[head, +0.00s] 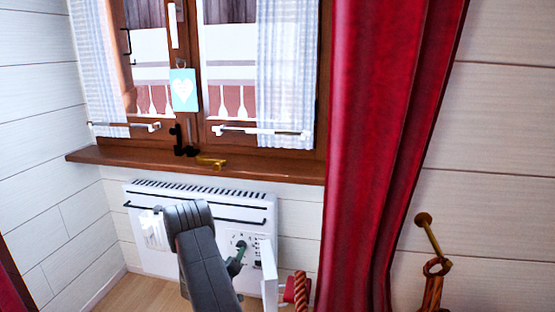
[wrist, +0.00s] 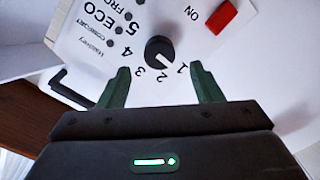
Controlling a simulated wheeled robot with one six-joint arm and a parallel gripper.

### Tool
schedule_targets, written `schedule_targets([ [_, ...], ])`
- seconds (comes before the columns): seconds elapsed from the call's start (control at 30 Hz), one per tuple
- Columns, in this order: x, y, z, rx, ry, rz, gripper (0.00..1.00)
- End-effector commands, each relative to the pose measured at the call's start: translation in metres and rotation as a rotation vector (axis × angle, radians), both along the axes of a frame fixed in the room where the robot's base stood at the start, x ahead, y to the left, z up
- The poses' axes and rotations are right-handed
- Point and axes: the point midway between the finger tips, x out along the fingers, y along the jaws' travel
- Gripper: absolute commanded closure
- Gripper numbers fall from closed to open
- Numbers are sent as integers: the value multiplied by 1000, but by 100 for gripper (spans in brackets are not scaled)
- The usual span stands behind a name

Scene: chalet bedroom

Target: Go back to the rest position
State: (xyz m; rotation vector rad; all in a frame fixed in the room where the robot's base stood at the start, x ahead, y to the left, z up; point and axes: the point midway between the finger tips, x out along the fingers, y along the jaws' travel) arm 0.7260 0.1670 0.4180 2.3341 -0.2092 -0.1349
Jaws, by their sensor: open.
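A white wall heater (head: 150,262) stands under the window, its control panel partly behind my arm in the head view. In the wrist view the panel shows a black round dial (wrist: 160,51) with a white mark, between printed numbers, the words ECO and COMFORT, and ON. A red switch (wrist: 221,14) sits up and to the right of the dial. My gripper (wrist: 160,67) is open and empty, with its green fingertips apart, just below the dial in the picture. In the head view my gripper (head: 236,260) is in front of the panel.
An open white panel flap (head: 269,272) stands beside my gripper.

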Motion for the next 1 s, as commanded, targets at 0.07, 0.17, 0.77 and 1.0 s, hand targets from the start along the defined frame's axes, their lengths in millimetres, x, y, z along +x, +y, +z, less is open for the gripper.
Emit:
schedule_targets([
  [0.07,15,-4,-2,2,-3,-2,41],
  [0.17,29,-6,-3,2,-2,-1,41],
  [0.77,46,-9,-1,4,-1,0,41],
  [1.0,26,-4,1,-1,2,1,41],
])
